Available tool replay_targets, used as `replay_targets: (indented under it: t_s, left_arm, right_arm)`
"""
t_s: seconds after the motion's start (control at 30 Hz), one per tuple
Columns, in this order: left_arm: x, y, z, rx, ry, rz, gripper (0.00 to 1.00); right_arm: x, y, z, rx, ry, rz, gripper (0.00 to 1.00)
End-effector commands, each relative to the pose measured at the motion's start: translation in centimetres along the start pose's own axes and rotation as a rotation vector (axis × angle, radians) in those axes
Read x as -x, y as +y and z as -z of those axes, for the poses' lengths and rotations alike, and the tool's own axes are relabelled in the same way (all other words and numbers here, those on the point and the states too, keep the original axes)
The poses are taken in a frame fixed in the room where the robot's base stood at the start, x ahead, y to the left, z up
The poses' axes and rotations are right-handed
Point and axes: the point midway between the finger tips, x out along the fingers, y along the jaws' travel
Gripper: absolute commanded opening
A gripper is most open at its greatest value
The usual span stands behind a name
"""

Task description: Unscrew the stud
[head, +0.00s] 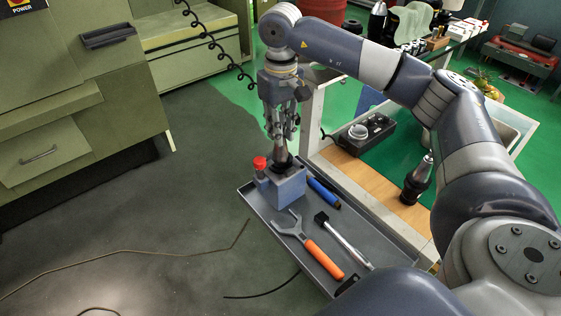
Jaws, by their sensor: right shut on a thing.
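My right gripper (283,132) points straight down above a blue-grey clamping block (288,188). A tool holder with a metallic taper (281,152) stands upright in the block, its dark flange at the block's top. My right fingers are shut around the top end of this holder, where the stud is. The stud itself is hidden between the fingers, so I cannot tell how far it is turned. A red knob (260,163) stands on the block's left side. My left gripper is not in view.
The block stands on a grey tray (262,214) with an orange-handled wrench (322,258), a silver-shafted tool (345,240) and a blue-handled tool (323,192). A second tool holder (416,183) stands on the wooden cart top, near a black box (366,134). Open floor lies left.

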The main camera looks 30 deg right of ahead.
Motion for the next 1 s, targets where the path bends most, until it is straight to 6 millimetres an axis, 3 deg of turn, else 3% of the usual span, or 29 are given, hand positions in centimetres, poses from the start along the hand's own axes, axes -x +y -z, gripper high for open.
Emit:
replay_targets:
  t_s: [0.3, 0.33, 0.4, 0.77, 1.0]
  left_arm:
    - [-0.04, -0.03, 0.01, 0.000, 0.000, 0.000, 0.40]
    - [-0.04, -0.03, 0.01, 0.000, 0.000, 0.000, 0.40]
    - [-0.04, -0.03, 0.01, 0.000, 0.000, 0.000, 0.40]
    - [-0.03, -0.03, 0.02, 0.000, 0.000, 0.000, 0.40]
    - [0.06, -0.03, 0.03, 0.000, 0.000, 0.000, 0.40]
  right_arm:
    - [0.00, -0.01, -0.01, 0.044, -0.001, 0.000, 0.00]
    - [0.00, -0.01, -0.01, 0.044, -0.001, 0.000, 0.23]
    - [0.00, -0.01, -0.01, 0.043, -0.001, 0.000, 0.39]
    - [0.00, -0.01, -0.01, 0.023, -0.001, 0.000, 0.40]
    - [0.04, 0.01, 0.00, -0.259, 0.000, 0.000, 0.40]
